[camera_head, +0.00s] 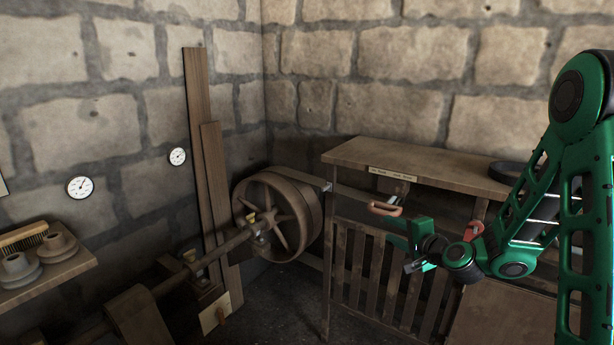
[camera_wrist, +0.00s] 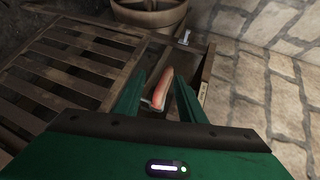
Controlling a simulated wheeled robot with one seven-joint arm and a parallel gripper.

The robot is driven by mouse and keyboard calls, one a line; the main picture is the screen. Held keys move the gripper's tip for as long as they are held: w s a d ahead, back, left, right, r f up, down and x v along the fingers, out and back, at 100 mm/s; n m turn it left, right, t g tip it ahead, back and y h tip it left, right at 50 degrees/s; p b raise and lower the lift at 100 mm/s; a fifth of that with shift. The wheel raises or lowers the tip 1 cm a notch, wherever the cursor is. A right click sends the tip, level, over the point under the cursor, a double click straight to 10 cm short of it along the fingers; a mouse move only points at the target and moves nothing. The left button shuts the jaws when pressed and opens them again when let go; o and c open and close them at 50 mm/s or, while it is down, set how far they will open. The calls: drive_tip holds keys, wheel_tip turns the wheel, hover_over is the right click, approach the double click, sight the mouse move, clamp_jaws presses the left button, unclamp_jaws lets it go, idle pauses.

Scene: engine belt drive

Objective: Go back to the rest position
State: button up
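My gripper (camera_head: 382,228) is at the front of the wooden bench, its green fingers pointing left in the head view. In the wrist view my gripper (camera_wrist: 160,76) is open, with a clear gap between the two fingers. A red-handled lever (camera_head: 385,209) is just beyond the fingertips in the head view. In the wrist view the red handle (camera_wrist: 163,88) appears in the gap between the fingers. The fingers do not look closed on it, and I cannot tell whether either one touches it.
A wooden bench (camera_head: 430,160) with a slatted front stands right of a large spoked pulley wheel (camera_head: 278,216) on a shaft. A black ring (camera_head: 508,172) lies on the bench top. Planks (camera_head: 196,130) lean on the stone wall. A shelf (camera_head: 50,277) with spools is at left.

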drive_tip(key=s+d+r+n+g+h, duration=0.1)
drive_tip(key=s+d+g, duration=0.3)
drive_tip(key=s, duration=1.1)
drive_tip(key=s+d+r+n+g+h, duration=0.1)
drive_tip(key=s+d+n+g, duration=0.3)
drive_tip(key=s, duration=1)
drive_tip(key=s+d+r+n+g+h, duration=0.1)
drive_tip(key=s+d+g, duration=0.4)
drive_tip(key=s, duration=1)
drive_tip(key=shift+s+r+n+g+h, duration=0.25)
drive_tip(key=shift+s+n+g+h, duration=0.15)
drive_tip(key=shift+n+g, duration=0.25)
drive_tip(key=shift+w, duration=0.1)
drive_tip(key=shift+w+f, duration=0.25)
drive_tip(key=shift+w, duration=0.35)
